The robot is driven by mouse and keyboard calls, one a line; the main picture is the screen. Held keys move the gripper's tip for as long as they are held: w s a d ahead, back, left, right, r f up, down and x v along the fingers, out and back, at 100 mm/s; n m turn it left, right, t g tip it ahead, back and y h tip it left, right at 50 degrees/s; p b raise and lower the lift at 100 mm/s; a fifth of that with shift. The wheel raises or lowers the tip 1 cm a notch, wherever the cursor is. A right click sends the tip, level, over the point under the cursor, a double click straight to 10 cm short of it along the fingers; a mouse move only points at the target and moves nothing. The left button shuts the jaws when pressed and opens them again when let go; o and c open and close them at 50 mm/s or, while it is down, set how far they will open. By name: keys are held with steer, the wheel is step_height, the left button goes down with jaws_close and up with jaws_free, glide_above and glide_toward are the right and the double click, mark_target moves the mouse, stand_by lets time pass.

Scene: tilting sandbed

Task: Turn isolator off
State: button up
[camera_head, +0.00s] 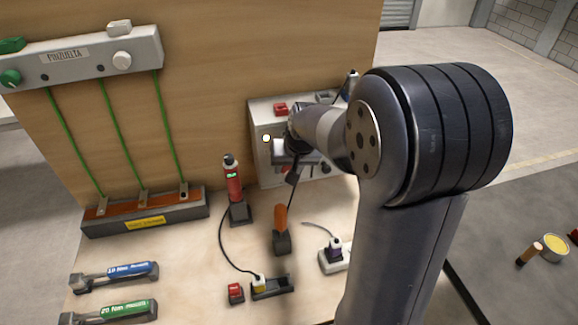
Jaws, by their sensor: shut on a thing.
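A light grey control box (262,165) stands at the back of the bench against the wooden panel. I cannot tell for sure which part is the isolator. My gripper (291,166) is in front of this box, seen from behind and partly covered by my arm. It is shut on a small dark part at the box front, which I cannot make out. A thin dark line runs down from there.
A red tool (234,185) stands upright in a dark holder, and an orange-handled tool (281,218) stands in front of my gripper. Plugs and a cable lie near a white socket block (334,260). Blue (128,270) and green (122,311) handled tools lie at front left. A grey panel (88,58) hangs at upper left.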

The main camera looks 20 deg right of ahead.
steer(key=shift+a+h, duration=0.1)
steer(key=shift+h, duration=0.2)
steer(key=shift+a+f+n+h+b, duration=0.15)
steer(key=shift+h+b, duration=0.2)
steer(key=shift+h, duration=0.2)
steer(key=shift+a+n+h+b, duration=0.15)
steer(key=shift+h+b, duration=0.15)
steer(key=shift+h, duration=0.25)
steer(key=h+b, duration=0.2)
steer(key=n+h+b, duration=0.1)
steer(key=b, duration=0.2)
steer(key=shift+a+f+h+b, duration=0.15)
steer(key=shift+f+h+b, duration=0.15)
steer(key=shift+f+h, duration=0.1)
steer(key=h+b, duration=0.4)
steer(key=b, duration=0.1)
steer(key=shift+a+n+t, duration=0.15)
steer(key=shift+n+t, duration=0.25)
steer(key=shift+n+h+b, duration=0.3)
steer(key=shift+h+b, duration=0.8)
steer(key=shift+r, duration=0.1)
steer(key=o, duration=1)
steer(key=shift+c, duration=0.2)
